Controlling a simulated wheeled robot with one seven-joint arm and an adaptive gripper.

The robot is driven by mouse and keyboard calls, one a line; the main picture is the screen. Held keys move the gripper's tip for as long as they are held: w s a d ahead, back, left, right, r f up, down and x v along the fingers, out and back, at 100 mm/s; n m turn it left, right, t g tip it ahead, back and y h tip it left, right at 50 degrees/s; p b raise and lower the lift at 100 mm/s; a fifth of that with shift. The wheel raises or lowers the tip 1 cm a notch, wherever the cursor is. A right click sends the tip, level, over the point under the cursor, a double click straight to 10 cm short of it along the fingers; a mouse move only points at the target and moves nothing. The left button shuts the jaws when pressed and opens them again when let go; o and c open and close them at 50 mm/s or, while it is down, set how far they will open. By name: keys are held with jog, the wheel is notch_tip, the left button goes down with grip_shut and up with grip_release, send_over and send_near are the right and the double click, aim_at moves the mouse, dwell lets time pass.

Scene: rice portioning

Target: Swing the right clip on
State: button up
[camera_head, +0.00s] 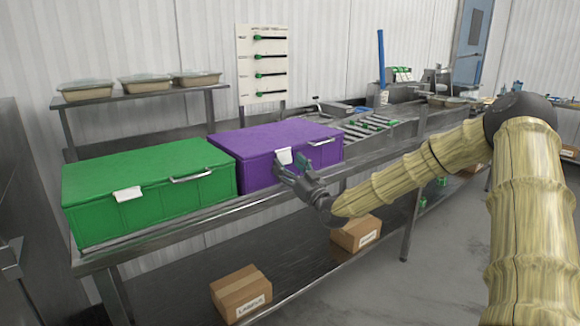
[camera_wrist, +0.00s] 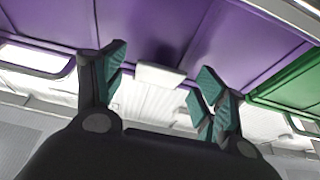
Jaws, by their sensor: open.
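The purple box (camera_head: 262,145) stands closed on the metal bench, right of the green box. A white clip (camera_head: 284,156) is on its front face, just behind my gripper (camera_head: 290,167). In the wrist view, the purple box (camera_wrist: 145,28) fills the top, and its white clip (camera_wrist: 160,75) shows between the two fingers of my gripper (camera_wrist: 163,80). The fingers are apart, with nothing between them that I can see gripped. I cannot tell whether they touch the clip or whether it is latched. The green box (camera_head: 150,180) carries a similar white clip (camera_head: 128,194) at its front.
A metal handle (camera_head: 321,143) is right of the purple box's clip. The bench's front rail (camera_head: 215,217) runs below both boxes. Cardboard boxes (camera_head: 240,292) are on the lower shelf. Filled trays (camera_head: 146,82) stand on a rear shelf. A roller section (camera_head: 365,126) lies to the right.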

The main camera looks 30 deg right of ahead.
jog(key=a+v, duration=0.1)
jog(key=v, duration=1.1)
jog(key=shift+d, duration=0.45)
jog(key=shift+r, duration=0.15)
notch_tip(320, 180, up, 10)
jog(key=w+g+p, duration=0.1)
jog(key=g+p, duration=0.8)
jog(key=p, duration=1.6)
jog(key=shift+h, duration=0.4)
jog(key=shift+p+x, duration=1.8)
jog(key=shift+x, duration=3.7)
